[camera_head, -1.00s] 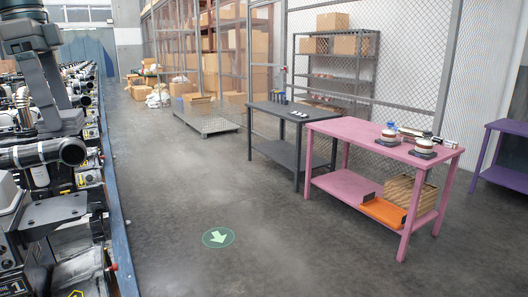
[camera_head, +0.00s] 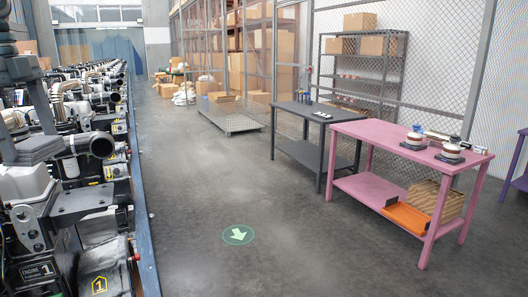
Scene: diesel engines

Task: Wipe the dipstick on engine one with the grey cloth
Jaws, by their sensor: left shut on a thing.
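My left gripper (camera_head: 28,138) comes down at the left edge, over engine one. It is shut on the grey cloth (camera_head: 38,149), which looks like a folded, layered pad between the dark fingers. Engine one (camera_head: 92,262) stands below at the lower left, with a dark body, a label reading "ENGINE 1" and a yellow mark with a 1. The cloth is in front of the engine's upper parts; I cannot tell whether it touches them. I cannot make out the dipstick. My right gripper is not in view.
More engines (camera_head: 98,80) stand in a long row behind, beside a blue edge (camera_head: 145,255). The floor to the right is clear around a green arrow marker (camera_head: 238,235). A pink table (camera_head: 375,138) and a dark grey table (camera_head: 297,113) stand at the right.

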